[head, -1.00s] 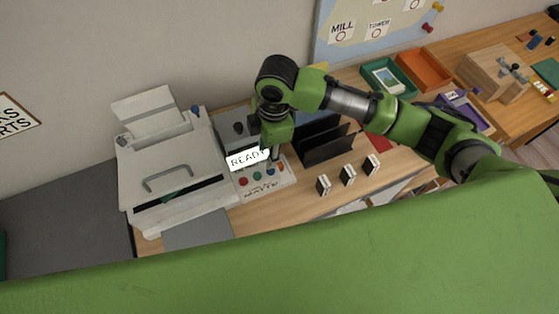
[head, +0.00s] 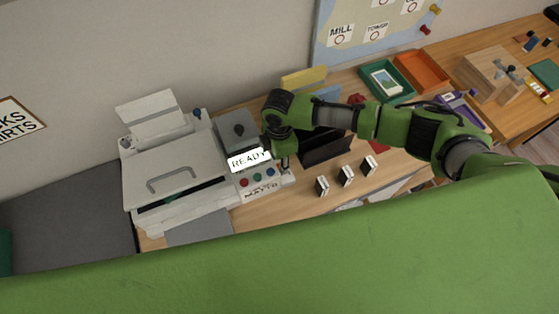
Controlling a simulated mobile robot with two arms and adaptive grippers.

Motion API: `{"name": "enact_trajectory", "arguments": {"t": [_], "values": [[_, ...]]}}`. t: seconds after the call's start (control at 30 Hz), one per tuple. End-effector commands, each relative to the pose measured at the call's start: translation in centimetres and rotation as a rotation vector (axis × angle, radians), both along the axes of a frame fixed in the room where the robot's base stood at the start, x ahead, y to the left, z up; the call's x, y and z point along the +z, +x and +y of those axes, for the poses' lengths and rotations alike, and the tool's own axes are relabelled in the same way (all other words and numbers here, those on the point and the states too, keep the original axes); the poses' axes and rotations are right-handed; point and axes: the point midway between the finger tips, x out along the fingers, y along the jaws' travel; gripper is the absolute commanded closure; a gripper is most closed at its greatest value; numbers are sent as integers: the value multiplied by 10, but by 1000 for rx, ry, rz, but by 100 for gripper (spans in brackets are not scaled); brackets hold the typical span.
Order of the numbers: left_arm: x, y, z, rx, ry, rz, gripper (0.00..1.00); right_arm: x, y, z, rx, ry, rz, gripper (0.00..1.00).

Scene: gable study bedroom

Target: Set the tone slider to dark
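The control panel (head: 238,186) sits on the desk at the right side of the white printer (head: 180,172) in the head view. It has a lit display (head: 249,160) reading READY, a row of red, blue and green round buttons (head: 257,177), and small lettering along its front edge. I cannot make out the tone slider or its setting; it may be behind my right gripper. My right gripper (head: 284,164) points down over the panel's right edge, just right of the display. It is small and partly hidden by its own wrist, so its opening is unclear. My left gripper is out of view.
Several small black-and-white blocks (head: 346,176) stand right of the panel. A black file rack (head: 325,150) is behind them, close to my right wrist. Green (head: 388,82) and orange (head: 422,71) trays lie farther right. A grey lid with a dark knob (head: 239,130) is behind the display.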

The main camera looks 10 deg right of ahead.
Motion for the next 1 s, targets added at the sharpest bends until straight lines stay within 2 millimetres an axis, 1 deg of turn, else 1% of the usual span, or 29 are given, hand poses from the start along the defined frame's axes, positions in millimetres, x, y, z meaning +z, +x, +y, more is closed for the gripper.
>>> {"name": "enact_trajectory", "arguments": {"t": [0.1, 0.2, 0.5, 0.57, 0.6, 0.63, 0.83, 1.0], "values": [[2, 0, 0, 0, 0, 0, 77, -12, 0, 0, -2, 0, 1, 68], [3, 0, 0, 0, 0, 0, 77, -17, 0, 0, 0, 0, 0, 68], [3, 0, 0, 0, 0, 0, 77, -19, 0, 0, 0, 0, -1, 68], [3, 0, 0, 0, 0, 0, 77, -19, 0, 0, 0, 0, -1, 84], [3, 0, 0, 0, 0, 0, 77, -19, 0, 0, 0, 0, -1, 94], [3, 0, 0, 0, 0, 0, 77, -19, 0, 0, 0, 0, -1, 100], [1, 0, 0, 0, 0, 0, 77, -19, 2, 0, -1, 0, -1, 100], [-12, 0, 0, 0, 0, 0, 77, -22, 19, 4, -3, 1, -4, 100]]}}
